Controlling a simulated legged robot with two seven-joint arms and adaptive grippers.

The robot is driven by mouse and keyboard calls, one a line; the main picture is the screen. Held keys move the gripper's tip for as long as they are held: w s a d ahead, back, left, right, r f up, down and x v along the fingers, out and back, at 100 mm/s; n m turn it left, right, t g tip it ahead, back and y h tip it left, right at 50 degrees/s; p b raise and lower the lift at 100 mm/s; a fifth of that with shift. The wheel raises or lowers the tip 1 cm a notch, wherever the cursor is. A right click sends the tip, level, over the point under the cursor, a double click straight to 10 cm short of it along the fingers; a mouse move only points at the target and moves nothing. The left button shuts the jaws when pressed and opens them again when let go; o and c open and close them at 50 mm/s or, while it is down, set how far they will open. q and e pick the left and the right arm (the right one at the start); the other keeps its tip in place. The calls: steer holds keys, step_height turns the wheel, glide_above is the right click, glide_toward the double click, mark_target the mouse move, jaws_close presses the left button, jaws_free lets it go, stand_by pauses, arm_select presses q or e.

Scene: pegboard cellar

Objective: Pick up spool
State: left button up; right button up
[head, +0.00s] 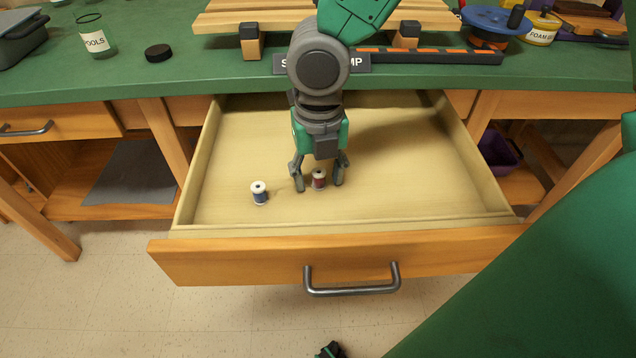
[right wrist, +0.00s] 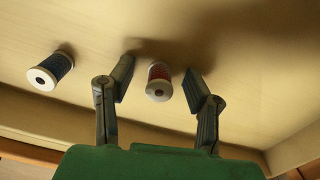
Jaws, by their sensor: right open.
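A small spool with red thread and white ends (head: 318,179) stands upright in the open drawer (head: 420,190). A second spool, with blue thread and white ends (head: 259,193), stands to its left. My right gripper (head: 319,184) reaches down into the drawer, open, with its fingers on either side of the red spool. In the right wrist view the red spool (right wrist: 158,82) sits between the two fingers (right wrist: 161,85), with gaps on both sides. The blue spool (right wrist: 49,72) is outside the left finger there.
The drawer's front panel (head: 210,262) has a metal handle (head: 350,291). Its side walls stand up around the spools. The green bench top (head: 130,80) overhangs the drawer's back, with a black puck (head: 158,53) and a wooden stand on it. The rest of the drawer floor is clear.

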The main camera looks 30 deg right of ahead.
steer(key=shift+r, duration=0.1)
steer(key=c, duration=0.8)
